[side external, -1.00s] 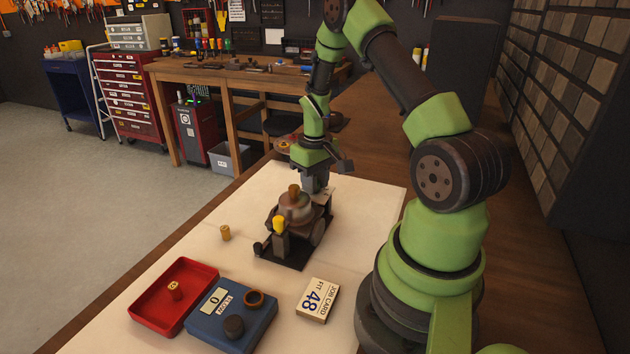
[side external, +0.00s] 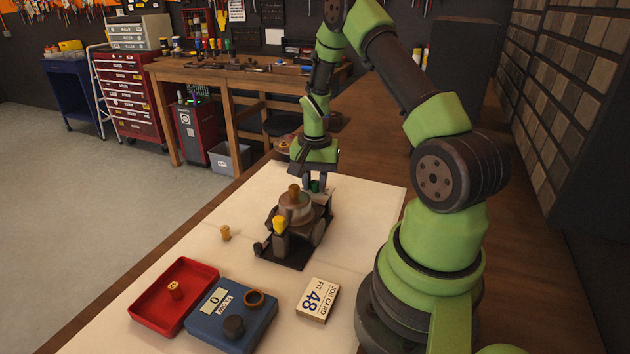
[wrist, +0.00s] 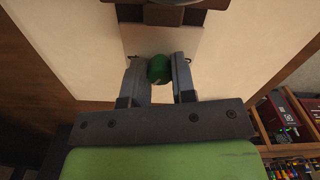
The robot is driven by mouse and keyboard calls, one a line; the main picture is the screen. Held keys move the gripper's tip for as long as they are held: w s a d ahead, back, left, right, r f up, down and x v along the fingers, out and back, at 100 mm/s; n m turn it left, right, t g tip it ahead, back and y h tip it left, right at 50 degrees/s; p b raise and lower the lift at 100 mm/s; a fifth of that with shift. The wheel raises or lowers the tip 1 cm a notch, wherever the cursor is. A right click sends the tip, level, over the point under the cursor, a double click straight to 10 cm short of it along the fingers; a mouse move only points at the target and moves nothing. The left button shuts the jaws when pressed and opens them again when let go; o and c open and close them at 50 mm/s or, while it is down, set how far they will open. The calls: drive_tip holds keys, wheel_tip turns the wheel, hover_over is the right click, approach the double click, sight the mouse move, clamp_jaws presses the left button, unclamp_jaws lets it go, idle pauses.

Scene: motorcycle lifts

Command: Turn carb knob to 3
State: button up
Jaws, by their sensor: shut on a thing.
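The green knob (wrist: 159,69) sits between the two fingers of my gripper (wrist: 160,78) in the wrist view, and the gripper is shut on it. In the side external view my gripper (side external: 317,184) is behind the carburetor (side external: 295,211), low over the bench, with a bit of the green knob (side external: 315,187) showing between the fingers. The carburetor stands on a dark base plate, with a brass piece on top and a yellow part at its front. A small light mark shows on the knob; I cannot read any number or scale.
A blue box (side external: 252,332) reads 0 and carries a ring and a dark plug. A brass jet (side external: 225,233) stands alone on the pale bench mat (side external: 215,258).

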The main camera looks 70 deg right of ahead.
sight(315, 182)
drive_tip(key=shift+m, duration=1.2)
drive_tip(key=o, duration=0.9)
drive_tip(key=shift+r, duration=0.1)
wheel_tip(315, 182, up, 10)
drive_tip(key=shift+f, duration=0.2)
drive_tip(key=shift+r, duration=0.1)
